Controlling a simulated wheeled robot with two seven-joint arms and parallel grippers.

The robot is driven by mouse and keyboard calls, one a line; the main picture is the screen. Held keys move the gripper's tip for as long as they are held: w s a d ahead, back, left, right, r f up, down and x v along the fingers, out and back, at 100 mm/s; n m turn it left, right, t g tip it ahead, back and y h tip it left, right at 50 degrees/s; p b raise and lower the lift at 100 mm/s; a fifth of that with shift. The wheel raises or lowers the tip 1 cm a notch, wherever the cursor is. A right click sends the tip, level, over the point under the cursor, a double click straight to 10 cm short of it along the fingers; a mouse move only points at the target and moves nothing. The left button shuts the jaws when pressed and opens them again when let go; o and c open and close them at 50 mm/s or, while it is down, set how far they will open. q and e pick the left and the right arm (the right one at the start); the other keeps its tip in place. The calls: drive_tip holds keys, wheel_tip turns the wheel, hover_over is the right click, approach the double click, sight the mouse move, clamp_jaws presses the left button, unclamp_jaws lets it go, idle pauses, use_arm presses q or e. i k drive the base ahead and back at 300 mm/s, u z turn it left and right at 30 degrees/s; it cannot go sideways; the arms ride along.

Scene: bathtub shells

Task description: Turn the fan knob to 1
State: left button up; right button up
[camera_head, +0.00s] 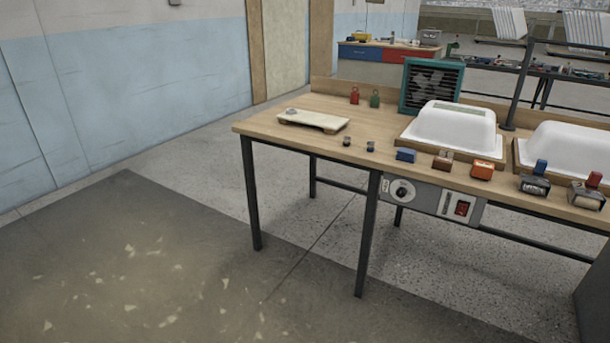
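A grey control panel (424,198) is fixed under the front edge of the wooden workbench. A round knob (403,191) with a pale dial sits at the panel's left end; its marks are too small to read. A red switch (462,208) sits at the panel's right end. A fan (431,86) in a square teal frame stands at the back of the bench; I cannot tell whether it is turning. Neither of my grippers is in view.
The wooden workbench (265,127) has dark legs. On it are white tub shells (452,127), a pale board (312,120), red and green weights, and several small blocks along the front edge. The floor in front and to the left is clear. A blue-white wall stands left.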

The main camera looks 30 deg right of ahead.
sight(402, 193)
drive_tip(key=u, duration=0.25)
drive_tip(key=i, duration=2)
drive_tip(key=z, duration=1.4)
drive_tip(key=i, duration=0.95)
drive_tip(key=z, duration=1)
